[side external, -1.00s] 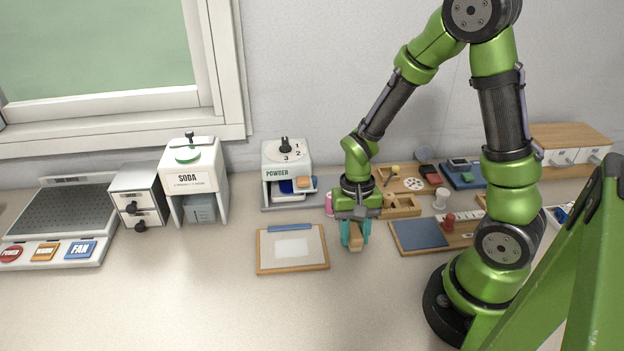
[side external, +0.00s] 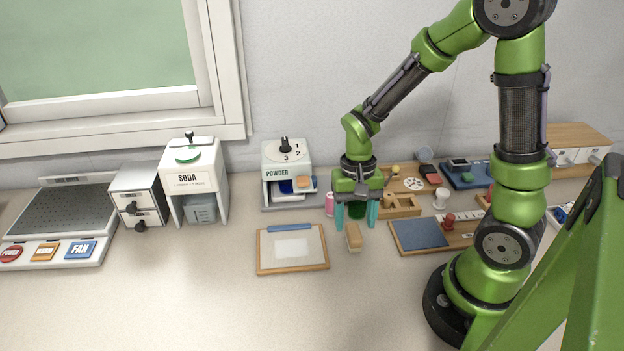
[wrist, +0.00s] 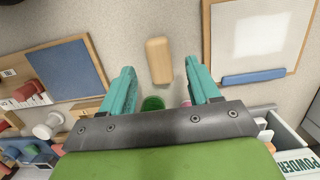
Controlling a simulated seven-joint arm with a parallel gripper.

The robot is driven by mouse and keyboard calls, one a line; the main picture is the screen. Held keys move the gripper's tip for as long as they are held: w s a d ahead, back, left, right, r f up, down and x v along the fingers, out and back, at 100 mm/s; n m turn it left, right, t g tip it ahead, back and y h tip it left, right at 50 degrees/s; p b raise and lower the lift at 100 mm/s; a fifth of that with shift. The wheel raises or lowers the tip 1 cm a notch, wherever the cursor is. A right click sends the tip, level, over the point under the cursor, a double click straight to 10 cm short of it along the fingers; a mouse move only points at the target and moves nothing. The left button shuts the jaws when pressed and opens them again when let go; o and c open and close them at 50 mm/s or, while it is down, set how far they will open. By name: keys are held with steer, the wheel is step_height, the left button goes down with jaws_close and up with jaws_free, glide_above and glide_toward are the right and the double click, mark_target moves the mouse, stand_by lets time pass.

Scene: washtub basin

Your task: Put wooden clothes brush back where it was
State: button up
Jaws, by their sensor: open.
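The wooden clothes brush (side external: 353,238) lies on the counter between the framed white board and the blue pad. It also shows in the wrist view (wrist: 159,60), pale wood, lying flat and apart from the fingers. My gripper (side external: 355,222) is open and empty, with its teal fingers spread above and just behind the brush. In the wrist view the gripper (wrist: 160,82) has one finger to each side of the brush's line. A dark green round thing (side external: 357,210) shows between and behind the fingers.
The framed white board (side external: 292,270) lies left of the brush, and the blue pad (side external: 418,235) lies right. A pink bottle (side external: 329,204) and a wooden compartment tray (side external: 402,212) stand close behind. The POWDER dispenser (side external: 287,160) is behind left. The counter in front is clear.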

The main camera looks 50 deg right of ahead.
step_height(320, 180, up, 7)
step_height(320, 180, up, 6)
steer(key=n+t, duration=0.2)
steer(key=t, duration=0.1)
glide_above(353, 225)
steer(key=s+a, duration=0.1)
steer(key=a, duration=0.2)
steer(key=s+a+r+n+t, duration=0.2)
steer(key=s+r+n+t, duration=0.1)
steer(key=r+t, duration=0.2)
steer(key=shift+a+r+y, duration=0.4)
steer(key=shift+r, duration=0.45)
